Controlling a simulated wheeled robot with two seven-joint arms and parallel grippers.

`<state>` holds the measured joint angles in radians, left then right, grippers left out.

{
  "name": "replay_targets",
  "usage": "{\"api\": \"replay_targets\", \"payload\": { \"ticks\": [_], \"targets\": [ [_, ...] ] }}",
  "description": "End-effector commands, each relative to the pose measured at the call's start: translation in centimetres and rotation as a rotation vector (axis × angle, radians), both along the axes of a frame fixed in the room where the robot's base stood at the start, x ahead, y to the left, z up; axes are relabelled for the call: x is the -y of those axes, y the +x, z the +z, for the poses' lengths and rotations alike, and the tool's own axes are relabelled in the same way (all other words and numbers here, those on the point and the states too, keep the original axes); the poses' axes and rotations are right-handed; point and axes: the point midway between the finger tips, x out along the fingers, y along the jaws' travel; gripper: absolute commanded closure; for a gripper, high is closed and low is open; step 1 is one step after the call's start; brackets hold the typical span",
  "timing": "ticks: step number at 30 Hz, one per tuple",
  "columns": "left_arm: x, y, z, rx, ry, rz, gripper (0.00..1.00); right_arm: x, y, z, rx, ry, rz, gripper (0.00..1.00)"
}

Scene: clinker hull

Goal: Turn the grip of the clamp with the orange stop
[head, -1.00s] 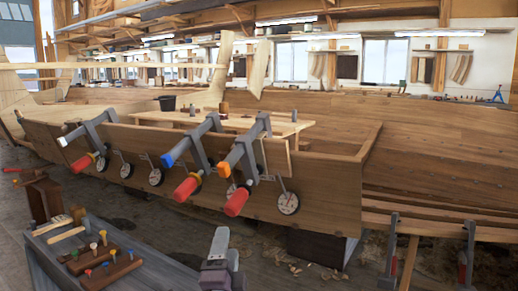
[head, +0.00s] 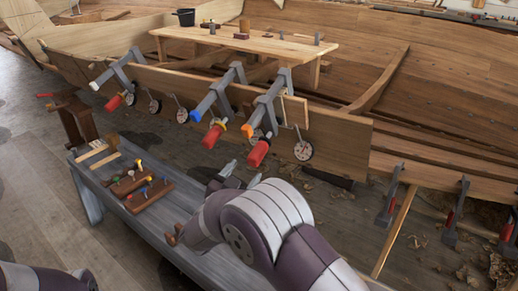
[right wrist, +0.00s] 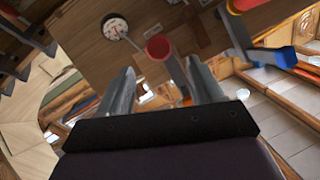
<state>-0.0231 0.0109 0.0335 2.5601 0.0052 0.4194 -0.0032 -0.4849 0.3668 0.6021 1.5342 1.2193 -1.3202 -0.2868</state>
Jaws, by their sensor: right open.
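The clamp with the orange stop (head: 247,130) is the rightmost of three clamps on the hull's plank edge. Its red grip (head: 259,152) hangs at a slant below the bar. My right gripper (head: 240,174) is open, below and a little left of this grip, apart from it. In the right wrist view, the round end of the red grip (right wrist: 158,47) shows beyond and between the open fingertips (right wrist: 162,75), with an orange part (right wrist: 187,100) nearby. Part of my left arm shows at the bottom left of the head view; its gripper is not visible.
The blue-stop clamp (head: 196,115) with its own red grip (head: 212,137) is close on the left. A white-stop clamp (head: 94,86) is farther left. A dial gauge (head: 303,150) hangs just right of the orange-stop clamp. A grey bench (head: 150,226) with tools stands below.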

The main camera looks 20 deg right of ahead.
Motion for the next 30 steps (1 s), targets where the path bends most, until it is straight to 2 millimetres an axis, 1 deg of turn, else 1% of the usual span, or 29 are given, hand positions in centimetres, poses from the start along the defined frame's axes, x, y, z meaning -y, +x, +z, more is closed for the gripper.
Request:
{"api": "replay_targets", "payload": {
  "ticks": [1,6,9,12,16,23,24,26,27,28,29,30],
  "targets": [
    [0.0,0.0,-0.3,0.0,0.0,0.0,0.66,0.9,0.8,-0.3,-0.001,0.001,-0.005,0.35],
    [0.0,0.0,-0.9,0.0,0.0,0.0,0.66,3.6,4.4,-0.3,0.001,0.002,-0.004,0.35],
    [0.0,0.0,-1.1,0.0,0.0,0.0,0.66,4.9,6.2,-0.2,0.001,0.003,-0.002,0.35],
    [0.0,0.0,-1.3,0.0,0.0,0.0,0.66,5.9,7.5,-0.1,0.002,0.002,0.001,0.35],
    [0.0,0.0,-1.3,0.0,0.0,0.0,0.66,6.5,8.4,0.0,0.001,0.003,0.001,0.35],
    [0.0,0.0,-1.3,0.0,0.0,0.0,0.66,6.6,8.5,0.0,0.002,0.003,0.002,0.35],
    [0.0,0.0,-1.3,0.0,0.0,0.0,0.66,6.6,8.5,0.0,0.002,0.003,0.002,0.38],
    [0.0,0.0,-1.3,0.0,0.0,0.0,0.66,6.6,8.5,0.0,0.002,0.003,0.002,0.58],
    [0.0,0.0,-1.3,0.0,0.0,0.0,0.66,6.6,8.5,0.0,0.002,0.003,0.002,0.71],
    [0.0,0.0,-1.3,0.001,0.0,0.0,0.66,6.6,8.5,0.0,0.002,0.003,0.002,0.8],
    [0.0,0.0,-1.3,0.001,0.0,0.0,0.66,6.6,8.5,0.0,0.002,0.003,0.002,0.86],
    [0.0,0.0,-1.3,0.001,0.0,0.0,0.66,6.6,8.5,0.0,0.002,0.003,0.002,0.86]
  ]
}}
